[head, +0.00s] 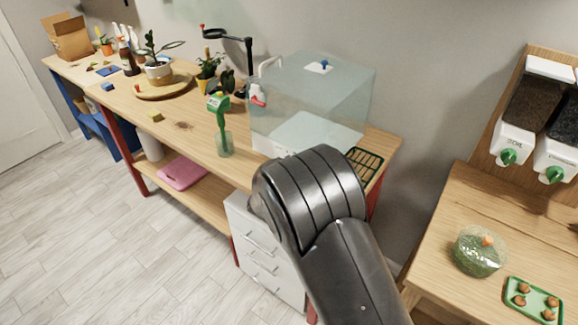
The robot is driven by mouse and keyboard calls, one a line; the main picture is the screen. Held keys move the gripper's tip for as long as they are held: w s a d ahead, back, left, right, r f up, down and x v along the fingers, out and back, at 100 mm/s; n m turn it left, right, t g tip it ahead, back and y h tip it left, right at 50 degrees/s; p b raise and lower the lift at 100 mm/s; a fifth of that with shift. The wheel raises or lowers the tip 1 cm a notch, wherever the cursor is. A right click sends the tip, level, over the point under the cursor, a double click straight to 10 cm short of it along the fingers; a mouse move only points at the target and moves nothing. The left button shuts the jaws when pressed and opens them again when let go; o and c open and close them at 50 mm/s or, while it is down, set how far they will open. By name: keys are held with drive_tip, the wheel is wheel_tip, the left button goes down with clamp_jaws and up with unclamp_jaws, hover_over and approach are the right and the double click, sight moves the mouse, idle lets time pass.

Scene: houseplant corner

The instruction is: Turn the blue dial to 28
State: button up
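A small blue knob on a white base (320,66) sits on top of a clear box (345,95) at the back of the long wooden bench. It may be the blue dial. It is too small for me to read any numbers or a pointer. The clear box has a white lower part inside and a red-and-white fitting (258,95) at its left side. My dark arm rises from the bottom of the head view and covers the area in front of the box. My gripper does not show, so its state and its distance from the knob are hidden.
Potted plants (159,68) and a black stand (248,60) are further left. Dispensers with green knobs (508,156) hang at right above a second table (450,215). Open floor (120,240) lies front left.

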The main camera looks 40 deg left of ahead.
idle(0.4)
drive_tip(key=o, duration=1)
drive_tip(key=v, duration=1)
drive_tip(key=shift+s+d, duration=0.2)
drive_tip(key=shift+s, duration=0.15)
